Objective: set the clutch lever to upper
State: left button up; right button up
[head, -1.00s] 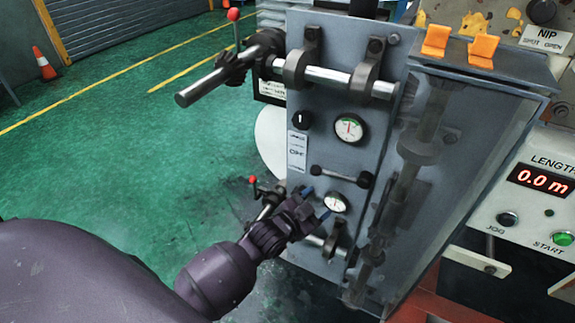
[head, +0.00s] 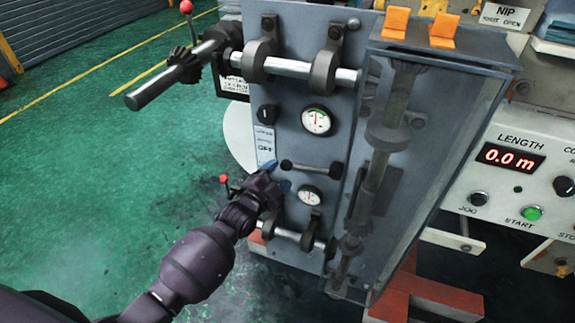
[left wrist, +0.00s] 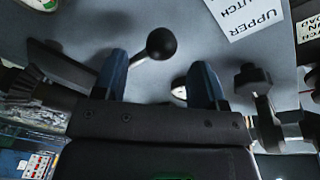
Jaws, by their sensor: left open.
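The clutch lever (head: 312,168) is a short bar on the grey panel (head: 345,115), lying about level, with a black ball knob (head: 286,165) at its left end. In the left wrist view, the knob (left wrist: 161,43) and its metal stem show between and just beyond my fingertips. My left gripper (head: 277,176) is open, its blue fingers close to the knob. The left wrist view shows the open jaws (left wrist: 158,78) too; I cannot tell whether they touch the knob. A white label (left wrist: 244,15) reading "UPPER" lies up and right of it. My right gripper is not in view.
Gauges sit above (head: 316,121) and below (head: 309,196) the lever. Shafts in brackets cross the panel above (head: 300,68) and below (head: 290,235). A clear guard (head: 425,150) covers a drive shaft at right. Small red-knobbed levers (head: 223,178) stand at left.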

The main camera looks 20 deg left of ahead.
aim_at(285, 169)
pick_arm(q)
jog(key=x, duration=0.3)
jog(key=shift+w+f, duration=0.1)
jog(key=shift+w, duration=0.3)
jog(key=shift+w+d+b, duration=0.2)
jog(key=shift+w+b, duration=0.15)
jog(key=shift+w, duration=0.3)
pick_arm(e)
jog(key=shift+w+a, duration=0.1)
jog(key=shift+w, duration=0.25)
pick_arm(q)
grip_shut()
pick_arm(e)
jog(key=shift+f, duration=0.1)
